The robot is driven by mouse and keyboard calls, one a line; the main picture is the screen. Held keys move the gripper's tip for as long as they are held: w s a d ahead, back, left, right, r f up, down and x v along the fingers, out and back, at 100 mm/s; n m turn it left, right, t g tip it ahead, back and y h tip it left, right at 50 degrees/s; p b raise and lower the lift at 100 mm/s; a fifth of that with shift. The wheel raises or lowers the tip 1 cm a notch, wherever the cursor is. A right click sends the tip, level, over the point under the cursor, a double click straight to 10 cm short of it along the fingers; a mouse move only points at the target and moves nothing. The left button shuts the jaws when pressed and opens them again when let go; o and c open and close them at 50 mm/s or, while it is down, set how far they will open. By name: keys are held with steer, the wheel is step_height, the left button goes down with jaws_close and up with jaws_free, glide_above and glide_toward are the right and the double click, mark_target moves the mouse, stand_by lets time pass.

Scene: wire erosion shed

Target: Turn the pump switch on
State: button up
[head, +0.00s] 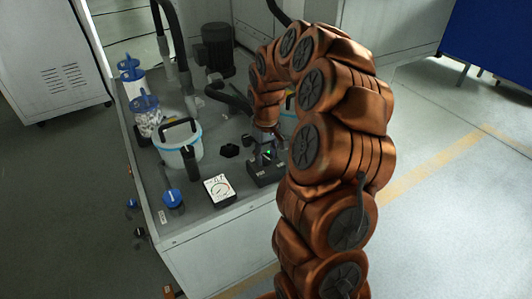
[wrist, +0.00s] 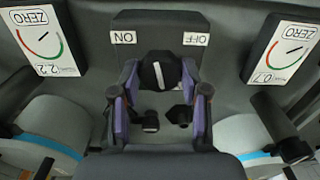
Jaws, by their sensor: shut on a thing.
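The pump switch is a dark box with a round black knob (wrist: 161,72) bearing a white pointer line. In the wrist view, upside down, the ON label (wrist: 123,38) is left of the knob and the OFF label (wrist: 195,39) is right. The pointer stands nearly upright, its top end leaning slightly toward ON. My gripper (wrist: 160,82) has its purple-padded fingers closed on both sides of the knob. In the head view, my gripper (head: 265,137) is above the switch box (head: 266,174), where a small green light shows; the knob is mostly hidden.
A dial gauge (head: 219,190) stands left of the switch box. The wrist view shows two gauges, left (wrist: 45,40) and right (wrist: 283,47). A white bucket (head: 178,145) with a black handle, blue-topped canisters (head: 146,115), hoses and a blue knob (head: 172,197) share the grey bench top.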

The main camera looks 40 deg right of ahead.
mark_target(266, 157)
steer(key=shift+n+p, duration=0.45)
steer(key=shift+n, duration=1.15)
steer(key=shift+d, duration=0.1)
steer(key=o, duration=1.1)
steer(key=shift+o, duration=0.2)
step_height(266, 157, up, 12)
